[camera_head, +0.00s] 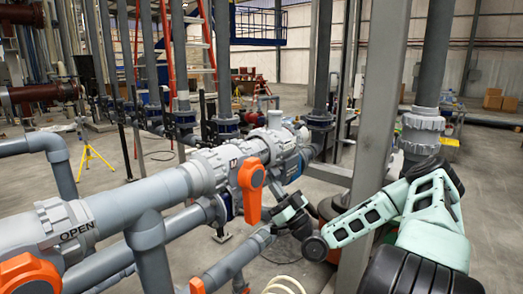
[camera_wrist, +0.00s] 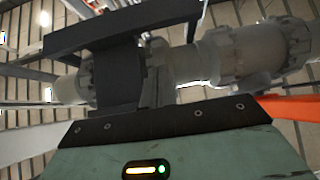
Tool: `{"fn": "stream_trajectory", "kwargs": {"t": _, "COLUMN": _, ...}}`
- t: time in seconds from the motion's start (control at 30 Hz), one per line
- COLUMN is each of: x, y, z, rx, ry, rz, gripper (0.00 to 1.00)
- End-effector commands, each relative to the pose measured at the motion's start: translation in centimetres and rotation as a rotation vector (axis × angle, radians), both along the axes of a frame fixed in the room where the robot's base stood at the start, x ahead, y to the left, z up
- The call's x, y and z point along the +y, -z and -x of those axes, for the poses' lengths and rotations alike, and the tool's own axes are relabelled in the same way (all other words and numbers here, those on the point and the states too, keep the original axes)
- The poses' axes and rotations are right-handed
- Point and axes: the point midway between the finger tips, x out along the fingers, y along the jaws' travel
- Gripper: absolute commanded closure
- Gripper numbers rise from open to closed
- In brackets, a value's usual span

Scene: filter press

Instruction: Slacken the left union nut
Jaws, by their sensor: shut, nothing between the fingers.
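A grey valve with an orange handle (camera_head: 251,185) sits in the grey pipe run at the middle of the head view. A ribbed grey union nut (camera_head: 212,166) is on its left side. My gripper (camera_head: 284,212) is to the right of the orange handle, below the pipe, apart from that nut. In the wrist view, my dark gripper (camera_wrist: 120,75) is shut and empty. It covers part of a grey pipe run; a ribbed nut (camera_wrist: 268,48) shows at right and another ribbed part (camera_wrist: 85,85) at left. I cannot tell which is the left union nut there.
A second valve marked OPEN, with an orange handle (camera_head: 30,273), is at the lower left. A grey steel post (camera_head: 376,130) stands close beside my arm. Lower pipes (camera_head: 235,265) run beneath the gripper. An orange part (camera_wrist: 295,108) shows at right in the wrist view.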

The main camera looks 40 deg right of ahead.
Motion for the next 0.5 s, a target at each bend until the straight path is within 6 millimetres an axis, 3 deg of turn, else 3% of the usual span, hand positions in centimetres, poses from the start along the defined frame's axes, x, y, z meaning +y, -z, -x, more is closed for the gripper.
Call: {"fn": "stream_trajectory", "kwargs": {"t": 0.5, "x": 0.0, "y": -1.4, "z": 0.3, "rx": 0.0, "ry": 0.0, "rz": 0.0, "gripper": 1.0}}
